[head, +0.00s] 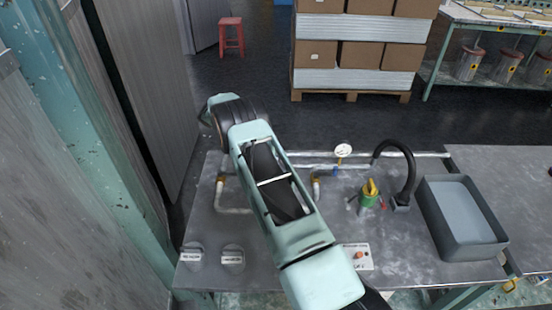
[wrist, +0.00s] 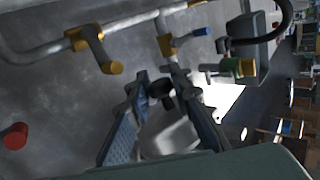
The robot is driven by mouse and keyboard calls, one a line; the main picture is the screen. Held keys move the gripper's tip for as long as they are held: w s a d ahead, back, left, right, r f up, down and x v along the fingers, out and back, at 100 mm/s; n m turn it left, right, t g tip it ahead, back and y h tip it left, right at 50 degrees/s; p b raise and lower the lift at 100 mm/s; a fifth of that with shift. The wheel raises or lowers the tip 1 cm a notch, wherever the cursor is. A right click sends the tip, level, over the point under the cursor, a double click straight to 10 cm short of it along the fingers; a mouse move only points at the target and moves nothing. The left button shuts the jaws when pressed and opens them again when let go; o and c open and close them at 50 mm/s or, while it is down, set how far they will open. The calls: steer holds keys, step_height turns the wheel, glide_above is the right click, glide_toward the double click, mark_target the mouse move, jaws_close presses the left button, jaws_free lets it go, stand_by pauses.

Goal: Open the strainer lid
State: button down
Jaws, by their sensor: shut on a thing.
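No part is marked as the strainer, and I cannot tell for sure which one carries the lid. In the wrist view my gripper (wrist: 160,88) has both blue-grey fingers around a small dark part between the tips. A shiny grey surface (wrist: 172,132) shows between the fingers. In the head view my arm covers the gripper and whatever it holds. A green fitting with a yellow top (head: 370,192) stands upright right of my arm; it also shows in the wrist view (wrist: 238,66), apart from the fingers.
Metal pipes with brass elbows (head: 220,178) run along the bench. A pressure gauge (head: 343,150), black hose (head: 408,160) and grey basin (head: 462,212) are at the right. A button box (head: 358,257) and two grey knobs (head: 232,258) are near the front. A red knob (wrist: 15,136) shows in the wrist view.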

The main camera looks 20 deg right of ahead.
steer(key=c, duration=1.7)
jaws_free()
steer(key=shift+w+f, duration=0.1)
steer(key=shift+f, duration=0.05)
steer(key=shift+c, duration=0.2)
steer(key=v, duration=1.2)
